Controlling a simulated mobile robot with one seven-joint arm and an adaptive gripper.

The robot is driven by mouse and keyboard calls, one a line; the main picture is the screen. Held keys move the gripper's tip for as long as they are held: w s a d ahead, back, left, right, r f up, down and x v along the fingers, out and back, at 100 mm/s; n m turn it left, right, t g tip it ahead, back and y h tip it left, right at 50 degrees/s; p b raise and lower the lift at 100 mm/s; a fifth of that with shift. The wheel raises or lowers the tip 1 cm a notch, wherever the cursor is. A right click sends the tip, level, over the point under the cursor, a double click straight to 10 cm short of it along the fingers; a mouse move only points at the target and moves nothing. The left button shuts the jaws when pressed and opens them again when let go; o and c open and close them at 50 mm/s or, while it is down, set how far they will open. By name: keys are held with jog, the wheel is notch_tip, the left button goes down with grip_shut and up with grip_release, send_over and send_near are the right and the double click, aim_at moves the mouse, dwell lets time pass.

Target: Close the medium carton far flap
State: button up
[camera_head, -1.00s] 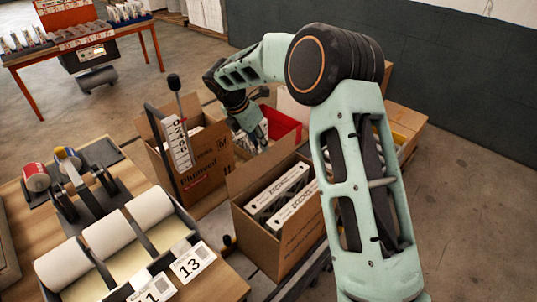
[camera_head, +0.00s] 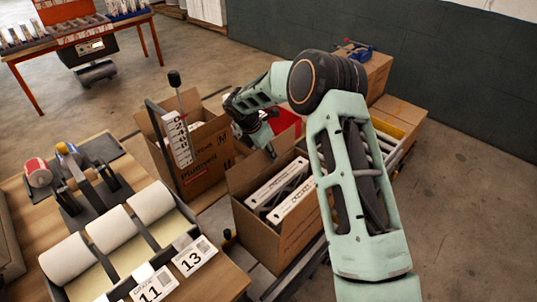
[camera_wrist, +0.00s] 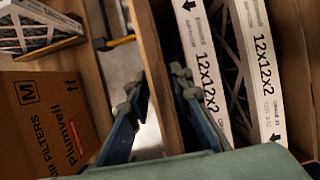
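The carton marked M (camera_head: 203,170) stands open behind the near carton, with its marked side also in the wrist view (camera_wrist: 35,125). The near carton (camera_head: 265,238) is open and holds white-edged filters (camera_head: 280,188), which read 12x12x2 in the wrist view (camera_wrist: 262,70). Its far flap (camera_head: 247,172) stands upright and shows as a brown board in the wrist view (camera_wrist: 152,60). My gripper (camera_head: 270,152) is at the top of this flap. In the wrist view its fingers (camera_wrist: 160,100) are apart, one on each side of the board. I cannot tell whether they touch it.
A red bin (camera_head: 285,122) is behind my gripper. Closed cartons (camera_head: 400,110) stand at the back right. A bench with white rolls (camera_head: 112,230) is at the front left. Floor at the right is clear.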

jog(key=shift+c, duration=0.3)
grip_shut()
